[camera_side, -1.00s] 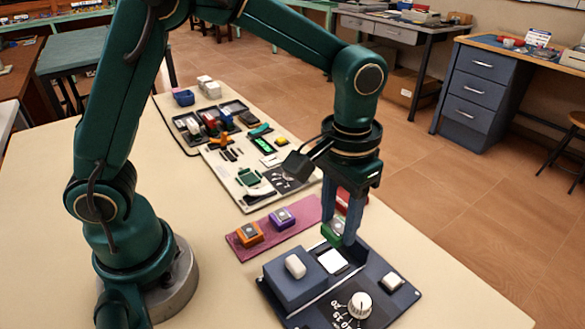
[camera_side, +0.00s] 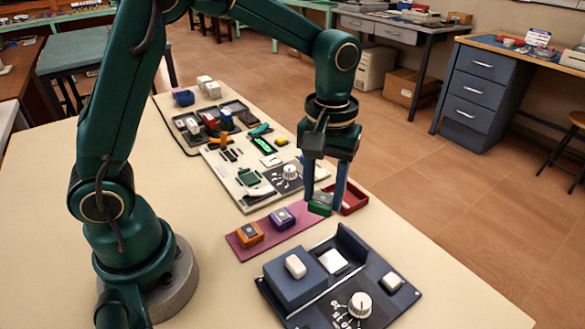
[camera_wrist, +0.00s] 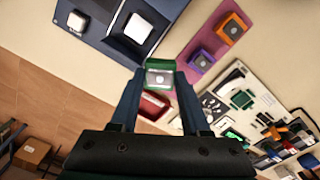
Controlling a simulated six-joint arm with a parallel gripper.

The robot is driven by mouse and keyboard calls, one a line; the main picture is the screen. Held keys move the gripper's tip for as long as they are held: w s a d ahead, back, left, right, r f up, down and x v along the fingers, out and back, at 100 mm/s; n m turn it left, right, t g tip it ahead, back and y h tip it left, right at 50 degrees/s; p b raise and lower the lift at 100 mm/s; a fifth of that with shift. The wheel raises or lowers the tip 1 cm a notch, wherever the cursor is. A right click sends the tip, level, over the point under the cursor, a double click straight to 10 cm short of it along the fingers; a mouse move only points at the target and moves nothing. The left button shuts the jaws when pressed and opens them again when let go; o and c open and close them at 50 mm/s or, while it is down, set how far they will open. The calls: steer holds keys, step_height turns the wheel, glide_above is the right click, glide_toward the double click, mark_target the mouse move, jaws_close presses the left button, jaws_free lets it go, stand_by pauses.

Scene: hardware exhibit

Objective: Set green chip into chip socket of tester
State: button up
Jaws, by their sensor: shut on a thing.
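The green chip (camera_side: 320,205) is held between the fingers of my gripper (camera_side: 327,198), at the right end of the pink mat in the side view. Its height over the mat is hard to tell. In the wrist view, the green chip (camera_wrist: 160,68) shows a pale grey square face between the fingertips (camera_wrist: 159,78). The dark blue tester (camera_side: 330,303) stands nearer the side camera, apart from the chip. A white square (camera_side: 333,261), seemingly its chip socket, is uncovered and also shows in the wrist view (camera_wrist: 137,28).
An orange chip (camera_side: 249,234) and a purple chip (camera_side: 281,218) sit on the pink mat (camera_side: 262,232). A red tray (camera_side: 353,199) lies just right of my gripper. The tester has a raised block (camera_side: 292,283), a white dial (camera_side: 360,304) and a raised back wall.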

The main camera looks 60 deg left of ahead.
steer(key=s+a+n, duration=0.3)
steer(key=a+n, duration=0.9)
steer(key=a, duration=0.9)
steer(key=shift+a+f, duration=0.2)
steer(key=shift+f, duration=2.5)
steer(key=shift+f, duration=0.6)
steer(key=o, duration=1.5)
step_height(320, 180, up, 8)
steer(key=shift+f, duration=0.25)
